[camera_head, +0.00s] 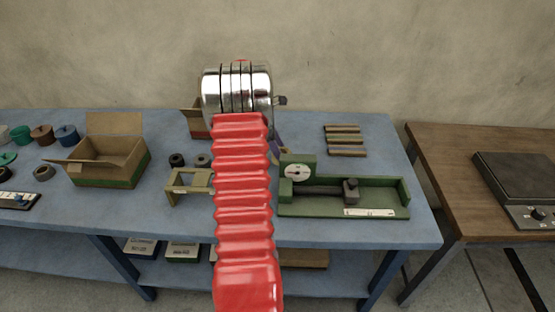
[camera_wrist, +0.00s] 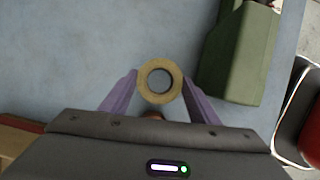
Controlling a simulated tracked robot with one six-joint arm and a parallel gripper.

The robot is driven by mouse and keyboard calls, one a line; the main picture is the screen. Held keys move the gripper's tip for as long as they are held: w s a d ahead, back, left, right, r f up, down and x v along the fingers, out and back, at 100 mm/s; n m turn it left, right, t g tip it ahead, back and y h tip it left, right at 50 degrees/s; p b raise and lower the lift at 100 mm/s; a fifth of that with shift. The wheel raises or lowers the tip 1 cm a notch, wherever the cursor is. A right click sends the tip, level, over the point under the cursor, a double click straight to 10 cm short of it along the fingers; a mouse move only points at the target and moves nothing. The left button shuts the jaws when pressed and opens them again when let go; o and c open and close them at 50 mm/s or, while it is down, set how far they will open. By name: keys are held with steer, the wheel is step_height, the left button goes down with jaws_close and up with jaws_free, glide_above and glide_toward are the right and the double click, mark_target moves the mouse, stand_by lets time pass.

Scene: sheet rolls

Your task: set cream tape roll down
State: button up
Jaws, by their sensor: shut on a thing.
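The cream tape roll (camera_wrist: 145,81) is a pale ring with an open centre in the wrist view, its hole facing the camera. My gripper (camera_wrist: 158,76) has its two purple fingers on either side of the roll and is shut on it. The blue bench top (camera_wrist: 60,50) shows behind the roll; I cannot tell how far above it the roll is. In the head view one purple finger of my gripper (camera_head: 275,150) shows beside my red arm. The roll is hidden there.
A green fixture with a dial (camera_head: 345,195) stands right of my gripper, also in the wrist view (camera_wrist: 240,55). An open cardboard box (camera_head: 108,158), a tan stand (camera_head: 190,186) and two dark rolls (camera_head: 177,160) lie left. Several strips (camera_head: 345,140) lie back right.

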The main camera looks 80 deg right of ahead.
steer(key=shift+f, duration=1.8)
steer(key=o, duration=1.1)
steer(key=shift+f, duration=0.1)
steer(key=shift+c, duration=0.2)
steer(key=v, duration=1.2)
